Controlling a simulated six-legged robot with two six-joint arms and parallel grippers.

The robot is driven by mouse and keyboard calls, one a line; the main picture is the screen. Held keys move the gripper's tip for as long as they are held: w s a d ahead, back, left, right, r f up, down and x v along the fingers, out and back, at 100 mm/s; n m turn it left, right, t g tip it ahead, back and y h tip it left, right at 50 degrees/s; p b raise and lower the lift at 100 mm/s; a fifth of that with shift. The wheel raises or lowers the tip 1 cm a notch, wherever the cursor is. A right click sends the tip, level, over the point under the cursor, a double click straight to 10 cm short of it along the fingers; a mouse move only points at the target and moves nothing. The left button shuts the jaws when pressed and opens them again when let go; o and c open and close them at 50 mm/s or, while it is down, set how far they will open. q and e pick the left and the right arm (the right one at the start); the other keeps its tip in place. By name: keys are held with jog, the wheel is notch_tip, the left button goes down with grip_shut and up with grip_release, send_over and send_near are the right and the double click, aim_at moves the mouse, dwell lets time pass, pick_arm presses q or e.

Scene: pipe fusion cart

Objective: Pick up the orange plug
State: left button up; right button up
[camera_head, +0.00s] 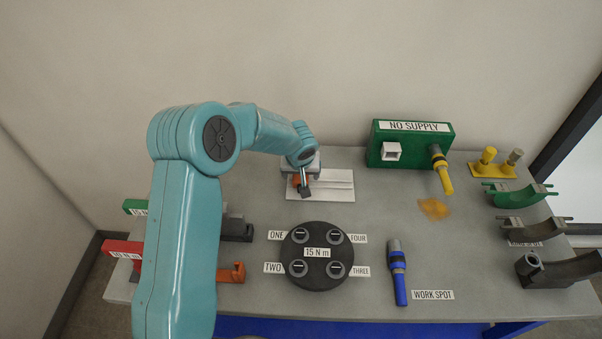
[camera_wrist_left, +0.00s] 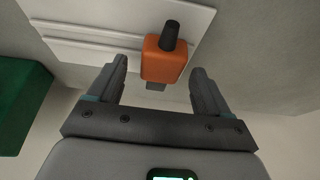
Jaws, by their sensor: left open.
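The orange plug (camera_wrist_left: 163,63) with a dark cylindrical end shows in the left wrist view, in front of a white plate. My left gripper (camera_wrist_left: 158,75) is open, with one finger on each side of the plug and a gap to both. In the head view the left gripper (camera_head: 304,186) is over the white plate (camera_head: 335,186) at the back of the table. The plug (camera_head: 296,179) is mostly hidden there behind the gripper, with only a bit of orange showing. My right gripper is not in view.
A green box (camera_head: 410,152) labelled NO SUPPLY with a yellow-handled connector (camera_head: 443,172) stands right of the plate. A round dark disc (camera_head: 317,281) with several sockets, a blue-handled tool (camera_head: 399,285) and green and dark cradles (camera_head: 520,197) are on the grey table.

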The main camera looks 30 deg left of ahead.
pick_arm(q)
jog(key=shift+w+a+f, duration=0.1)
jog(key=shift+a+f, duration=0.05)
jog(key=shift+f, duration=0.3)
jog(key=c, duration=1.1)
jog(key=shift+r, duration=0.2)
